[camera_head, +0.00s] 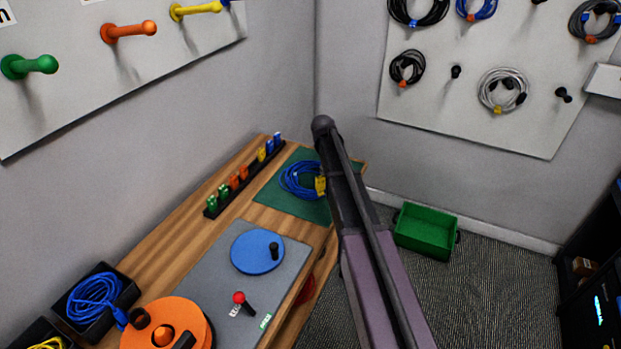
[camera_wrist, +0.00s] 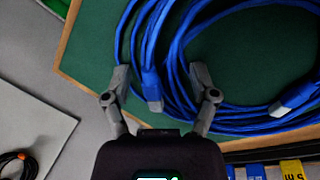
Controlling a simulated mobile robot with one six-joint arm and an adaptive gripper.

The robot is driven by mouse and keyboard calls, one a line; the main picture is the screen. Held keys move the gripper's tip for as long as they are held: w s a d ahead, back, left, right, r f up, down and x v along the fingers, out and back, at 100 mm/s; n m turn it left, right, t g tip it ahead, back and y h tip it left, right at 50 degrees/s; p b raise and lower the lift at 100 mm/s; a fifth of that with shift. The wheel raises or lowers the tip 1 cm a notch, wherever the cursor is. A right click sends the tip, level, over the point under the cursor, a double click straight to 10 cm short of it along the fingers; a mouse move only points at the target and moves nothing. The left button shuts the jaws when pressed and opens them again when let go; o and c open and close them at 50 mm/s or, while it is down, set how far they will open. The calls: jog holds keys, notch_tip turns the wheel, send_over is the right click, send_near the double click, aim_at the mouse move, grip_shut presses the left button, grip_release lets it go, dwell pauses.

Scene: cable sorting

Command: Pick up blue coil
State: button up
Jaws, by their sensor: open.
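A blue coil (camera_head: 298,180) lies on the green mat (camera_head: 290,205) at the far end of the wooden table. It has a yellow piece at its right side in the head view. In the wrist view the blue coil (camera_wrist: 178,55) fills the upper right, with two cable ends showing. My gripper (camera_wrist: 160,76) is open over the coil's edge. Its fingers stand on either side of several strands and one blue connector; whether they touch the cable I cannot tell. In the head view my arm hides the gripper and part of the mat.
A second blue coil (camera_head: 95,298) sits in a black bin at the lower left. A rack (camera_head: 245,176) of coloured clips stands beside the mat. A grey board with a blue disc (camera_head: 257,251) and an orange reel (camera_head: 165,325) lies nearer. A green crate (camera_head: 426,232) is on the floor.

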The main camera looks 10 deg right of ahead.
grip_shut()
jog(key=shift+r, duration=0.2)
jog(key=shift+r+p, duration=1.55)
jog(key=shift+p, duration=0.2)
jog(key=s, duration=0.5)
jog(key=s+r+p, duration=0.1)
jog(key=s, duration=0.4)
jog(key=s+a, duration=0.1)
jog(key=s, duration=0.5)
jog(key=shift+r, duration=0.25)
